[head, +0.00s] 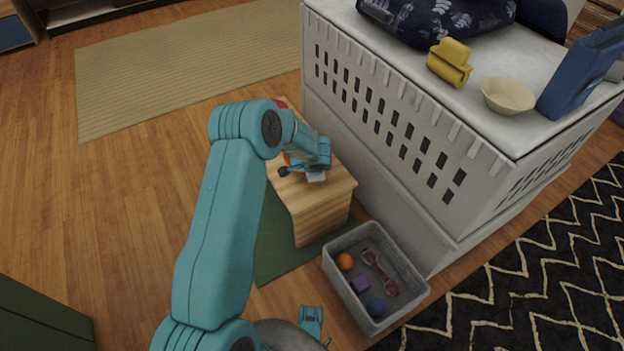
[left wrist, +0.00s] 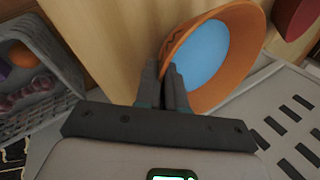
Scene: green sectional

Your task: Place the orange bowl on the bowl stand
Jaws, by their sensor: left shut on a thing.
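The orange bowl (left wrist: 236,92), with a light blue inside, shows in the left wrist view with its rim between the fingers of my left gripper (left wrist: 168,75). The gripper is shut on that rim and the bowl is tilted toward the camera. In the head view my left gripper (head: 297,169) is over the small wooden table (head: 322,209), and my arm hides most of the bowl. I cannot tell whether the bowl touches the tabletop. I cannot make out a bowl stand. My right gripper is not in view.
A large white perforated crate (head: 390,115) stands right beside the table, with a cream bowl (head: 508,95) and a yellow object (head: 450,62) on top. A grey bin (head: 335,275) with toys is in front. A red object (left wrist: 297,17) is beyond the bowl. Floor at left is open.

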